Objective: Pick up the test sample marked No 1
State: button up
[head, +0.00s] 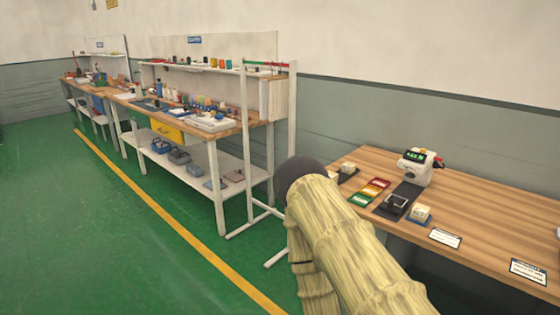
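A small cream block (422,211) sits on a blue base on the wooden table at the right. Another small pale block (348,167) stands at the table's far left end, partly behind my arm. Any number on either block is too small to read, so I cannot tell which one is sample No 1. My arm crosses the lower middle of the view in front of the table's left part. My gripper does not show.
The wooden table (490,225) also holds a white device with a green display (415,166), coloured cards (370,193), a black item (396,205) and printed labels (445,238). A white frame (246,150) and cluttered workbench (258,127) stand left. Green floor (70,230) is clear.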

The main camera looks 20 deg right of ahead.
aim_at(348, 167)
jog(key=u, duration=0.45)
jog(key=i, duration=1.4)
jog(key=z, duration=0.7)
jog(key=i, duration=0.85)
jog(key=z, duration=0.85)
